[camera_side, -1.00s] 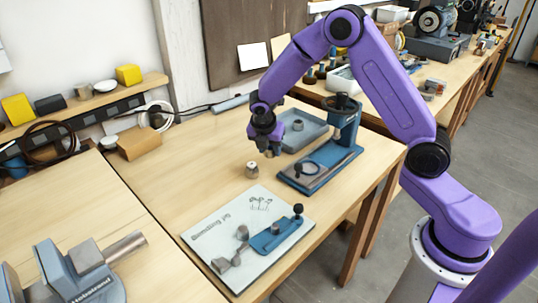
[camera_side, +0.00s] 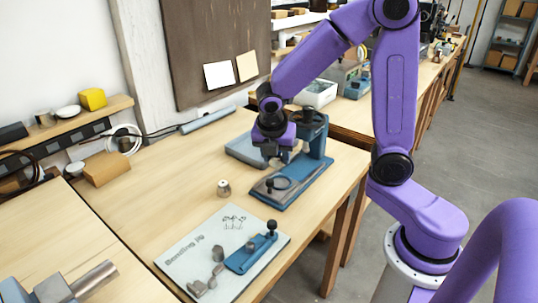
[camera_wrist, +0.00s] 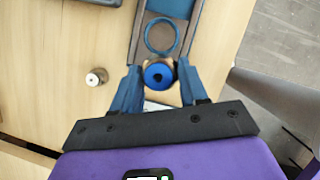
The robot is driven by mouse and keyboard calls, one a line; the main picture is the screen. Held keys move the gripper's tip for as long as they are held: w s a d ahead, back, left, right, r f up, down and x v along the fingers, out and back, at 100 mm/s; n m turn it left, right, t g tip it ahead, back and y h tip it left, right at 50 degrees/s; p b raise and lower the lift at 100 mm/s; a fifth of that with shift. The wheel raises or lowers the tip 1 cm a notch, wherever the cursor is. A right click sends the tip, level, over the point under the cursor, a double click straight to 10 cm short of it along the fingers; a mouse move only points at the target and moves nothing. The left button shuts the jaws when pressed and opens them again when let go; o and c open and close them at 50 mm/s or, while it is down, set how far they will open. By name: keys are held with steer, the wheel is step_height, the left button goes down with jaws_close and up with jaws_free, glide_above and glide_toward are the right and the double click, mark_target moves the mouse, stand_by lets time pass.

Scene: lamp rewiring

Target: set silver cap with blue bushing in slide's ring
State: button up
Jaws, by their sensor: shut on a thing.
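In the wrist view the cap with the blue bushing (camera_wrist: 158,75) sits between the fingertips of my gripper (camera_wrist: 159,82), which is shut on it. The bushing's blue face with a dark centre hole faces the camera. The slide's ring (camera_wrist: 161,37) is a blue, empty-looking loop just beyond the held cap. In the side view my gripper (camera_side: 277,158) is above the slide's ring (camera_side: 278,183), which lies on the blue press base (camera_side: 292,188). The held cap is hard to make out there. I cannot tell the cap's exact height over the ring.
Another small silver cap (camera_side: 224,188) stands on the table left of the press. The press's blue column (camera_side: 314,138) rises close behind my gripper. A blue-grey tray (camera_side: 245,150) lies behind. The white bending jig board (camera_side: 200,245) is in front. Bare table lies to the left.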

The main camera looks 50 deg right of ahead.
steer(key=w+d+m+g, duration=0.2)
steer(key=d+m+g, duration=0.15)
steer(key=m, duration=0.55)
steer(key=shift+w+d+f, duration=0.1)
steer(key=shift+d+f, duration=0.05)
steer(key=shift+f, duration=1.45)
steer(key=shift+s+d+f, duration=0.1)
steer(key=shift+d+f, duration=0.05)
steer(key=shift+f, duration=1.5)
steer(key=shift+w+d+f, duration=0.1)
steer(key=shift+d+f, duration=0.05)
steer(key=shift+f, duration=1.45)
steer(key=o, duration=1.2)
steer(key=shift+f, duration=0.1)
steer(key=v, duration=1.7)
steer(key=shift+a+r, duration=0.25)
steer(key=shift+r, duration=0.05)
